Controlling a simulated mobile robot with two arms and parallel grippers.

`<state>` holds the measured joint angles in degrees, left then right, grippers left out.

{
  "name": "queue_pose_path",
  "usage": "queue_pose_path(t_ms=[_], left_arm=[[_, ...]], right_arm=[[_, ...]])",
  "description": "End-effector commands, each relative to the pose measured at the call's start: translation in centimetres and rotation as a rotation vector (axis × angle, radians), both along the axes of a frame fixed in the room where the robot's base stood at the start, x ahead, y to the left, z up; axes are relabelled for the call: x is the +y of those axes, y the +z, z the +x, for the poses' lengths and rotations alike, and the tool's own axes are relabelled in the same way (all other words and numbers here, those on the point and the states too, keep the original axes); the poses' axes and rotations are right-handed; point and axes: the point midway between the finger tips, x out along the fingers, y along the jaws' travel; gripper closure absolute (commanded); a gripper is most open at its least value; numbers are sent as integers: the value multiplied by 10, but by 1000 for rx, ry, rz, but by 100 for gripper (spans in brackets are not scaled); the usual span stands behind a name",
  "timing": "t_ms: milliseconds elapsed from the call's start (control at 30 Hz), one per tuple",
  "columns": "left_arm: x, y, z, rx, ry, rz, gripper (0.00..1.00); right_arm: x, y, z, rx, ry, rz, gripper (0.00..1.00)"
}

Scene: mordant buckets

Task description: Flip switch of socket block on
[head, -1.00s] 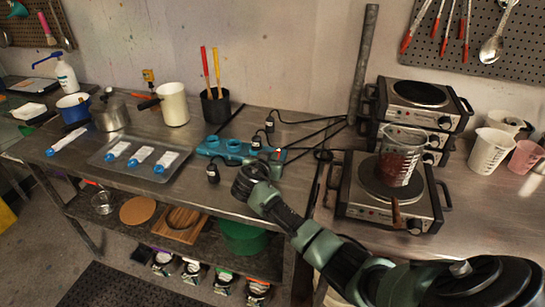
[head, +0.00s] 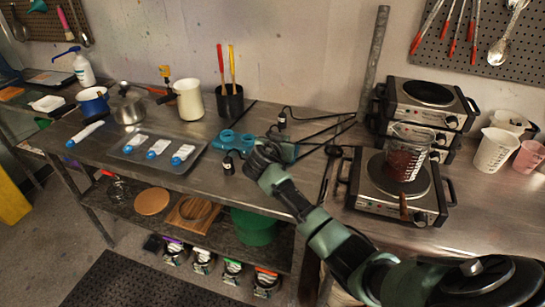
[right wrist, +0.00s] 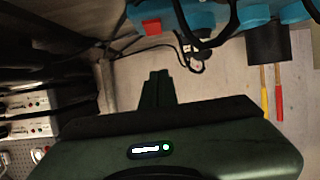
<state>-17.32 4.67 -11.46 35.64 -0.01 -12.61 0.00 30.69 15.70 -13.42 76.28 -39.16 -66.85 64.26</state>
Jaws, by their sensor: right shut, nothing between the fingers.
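The blue socket block (head: 232,140) lies on the metal bench with black plugs and cables at it. In the head view my right gripper (head: 262,153) covers part of the block near its right end, and the switch is hidden there. In the right wrist view the block (right wrist: 200,18) crosses the top, with its red switch (right wrist: 152,27) at the left end. My right gripper (right wrist: 156,78) is shut and empty, its fingertips pointing towards the switch. A gap shows between them in this picture; I cannot tell the true distance. My left gripper is not in view.
A tray (head: 128,147) with several labelled packets lies left of the block. A black cup (head: 230,103) with red and yellow handles stands behind it. To the right, a hot plate (head: 362,203) carries a beaker (head: 401,158) of dark red contents. Black cables cross the bench behind my gripper.

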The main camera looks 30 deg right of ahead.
Motion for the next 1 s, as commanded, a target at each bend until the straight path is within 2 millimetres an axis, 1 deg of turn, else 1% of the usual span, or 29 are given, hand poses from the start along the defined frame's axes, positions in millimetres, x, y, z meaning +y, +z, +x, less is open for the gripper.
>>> queue_pose_path(t_ms=[33, 133, 233, 333, 400, 500, 667, 800, 1000], left_arm=[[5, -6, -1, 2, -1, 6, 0], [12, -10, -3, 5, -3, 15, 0], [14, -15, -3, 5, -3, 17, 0], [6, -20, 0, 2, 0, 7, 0], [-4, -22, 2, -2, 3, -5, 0], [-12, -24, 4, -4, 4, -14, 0], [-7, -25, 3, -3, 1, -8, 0], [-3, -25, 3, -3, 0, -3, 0], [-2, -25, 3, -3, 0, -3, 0]], right_arm=[[9, -7, -6, 3, 5, 4, 100], [21, -6, -16, 3, 5, 4, 100], [34, -4, -28, 2, 4, 5, 100], [49, -1, -40, 2, 4, 6, 100], [57, 1, -47, 1, 3, 5, 100], [65, 3, -54, 3, 3, 4, 100], [70, 5, -60, 4, 2, 3, 100], [71, 6, -60, 4, 2, 3, 100], [71, 6, -60, 4, 2, 2, 100]])
